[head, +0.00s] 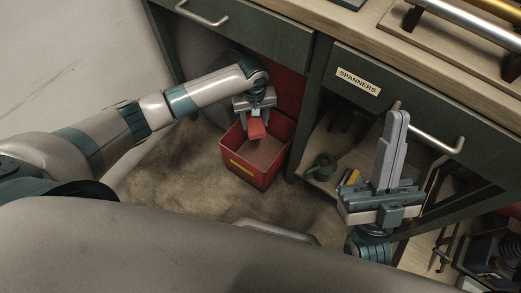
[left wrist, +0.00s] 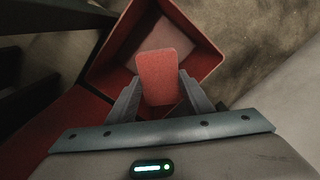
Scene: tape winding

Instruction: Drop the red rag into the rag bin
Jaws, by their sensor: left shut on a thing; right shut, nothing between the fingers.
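The red rag (head: 257,130) is held between the fingers of my left gripper (head: 256,115). The left gripper is shut on it, above the opening of the red rag bin (head: 247,171). In the left wrist view the rag (left wrist: 156,77) shows between the two fingers, with the square bin (left wrist: 207,62) open beneath and beyond it. The bin stands on the floor under the bench and has a yellow label on its front. My right gripper (head: 398,118) is shut and empty, pointing up in front of the spanners drawer.
The drawer marked SPANNERS (head: 358,82) and its handle are close to the right gripper. A bench upright (head: 310,110) stands right of the bin. A green roll (head: 322,167) lies on the lower shelf. Floor left of the bin is clear.

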